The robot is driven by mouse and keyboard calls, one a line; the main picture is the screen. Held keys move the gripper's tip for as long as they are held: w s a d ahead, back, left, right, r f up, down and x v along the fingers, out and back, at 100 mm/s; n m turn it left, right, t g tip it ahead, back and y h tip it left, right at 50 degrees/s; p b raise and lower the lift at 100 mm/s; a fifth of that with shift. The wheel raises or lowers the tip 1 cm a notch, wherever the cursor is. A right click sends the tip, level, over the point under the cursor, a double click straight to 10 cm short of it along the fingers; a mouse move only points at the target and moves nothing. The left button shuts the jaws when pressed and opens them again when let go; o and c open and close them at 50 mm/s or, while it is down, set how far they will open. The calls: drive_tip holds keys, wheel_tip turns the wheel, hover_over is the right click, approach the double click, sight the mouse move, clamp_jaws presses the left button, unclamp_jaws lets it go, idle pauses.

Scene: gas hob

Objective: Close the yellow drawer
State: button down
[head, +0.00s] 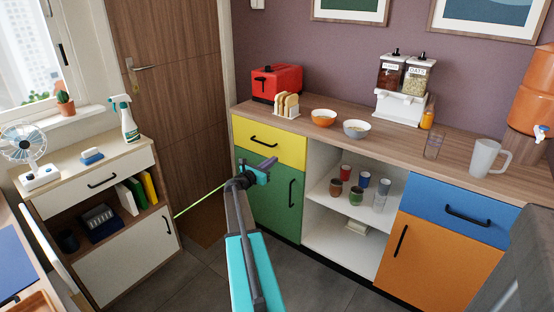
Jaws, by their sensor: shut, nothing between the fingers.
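The yellow drawer (290,149) is at the top left of the long counter unit, under the worktop. It has a black bar handle (264,142). Its front looks flush or nearly flush with the cabinet; a small gap would be hard to see from here. My gripper (269,163) is shut and empty, in front of the drawer's lower edge and the top of the green door. It overlaps both in the picture. I cannot tell whether it touches the drawer front.
The green door (270,210) with a black handle is below the drawer. Open shelves with several cups and jars (346,172) are to its right, then a blue drawer (459,210) and an orange door (428,255). A white cabinet (125,265) stands left. Grey floor (320,285) is clear between.

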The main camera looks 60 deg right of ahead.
drive_tip(key=shift+w+a, duration=0.15)
drive_tip(key=shift+a, duration=1.1)
drive_tip(key=shift+w+a, duration=0.1)
drive_tip(key=shift+a, duration=1.15)
